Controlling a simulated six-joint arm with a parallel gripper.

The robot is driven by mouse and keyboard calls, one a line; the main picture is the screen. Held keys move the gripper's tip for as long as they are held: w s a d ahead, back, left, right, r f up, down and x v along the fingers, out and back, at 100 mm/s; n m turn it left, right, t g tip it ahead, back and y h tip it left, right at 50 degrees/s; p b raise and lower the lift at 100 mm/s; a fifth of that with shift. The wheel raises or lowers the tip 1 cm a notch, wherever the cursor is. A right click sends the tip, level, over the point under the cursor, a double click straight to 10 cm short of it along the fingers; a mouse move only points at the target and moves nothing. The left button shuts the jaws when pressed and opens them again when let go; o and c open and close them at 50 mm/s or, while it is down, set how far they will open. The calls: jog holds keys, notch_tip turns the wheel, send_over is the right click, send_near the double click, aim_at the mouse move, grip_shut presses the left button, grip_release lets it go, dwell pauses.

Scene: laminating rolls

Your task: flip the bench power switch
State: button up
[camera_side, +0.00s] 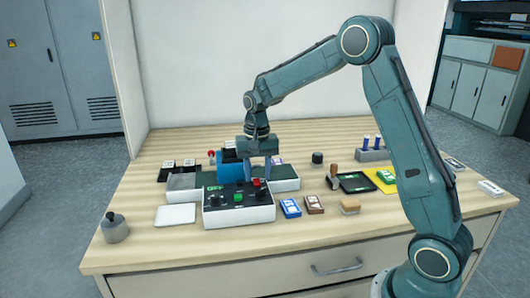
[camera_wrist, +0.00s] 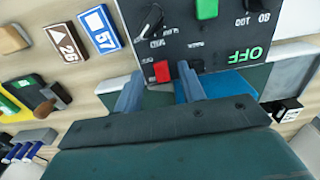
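The control box (camera_side: 238,212) is white with a black sloped top, near the front middle of the bench. Its top carries a green button (camera_side: 238,197), a black knob (camera_side: 214,200) and a red part (camera_side: 257,183), which I take for the power switch. In the wrist view the panel shows the red part (camera_wrist: 161,71), the green button (camera_wrist: 207,9), the black knob (camera_wrist: 151,20) and a green "OFF" (camera_wrist: 245,54). My gripper (camera_side: 259,175) is over the box's right side, fingers pointing down. In the wrist view its fingers (camera_wrist: 158,78) are apart, with the red part between them; contact is unclear.
A blue block (camera_side: 231,165) stands behind the box. Blue (camera_side: 290,208) and brown (camera_side: 314,204) cards lie right of it, with a tan block (camera_side: 350,206). A white pad (camera_side: 176,214) lies left, and a grey weight (camera_side: 115,228) stands at front left.

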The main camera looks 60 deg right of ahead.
jog(key=shift+f, duration=1)
jog(key=shift+c, duration=0.4)
grip_shut()
jog(key=shift+w, duration=0.1)
jog(key=shift+w+d+r+g+y, duration=0.1)
jog(key=shift+w+d+g+y, duration=0.05)
jog(key=shift+g+y, duration=0.4)
jog(key=shift+w+d+g+y, duration=0.1)
jog(key=shift+g+y, duration=0.45)
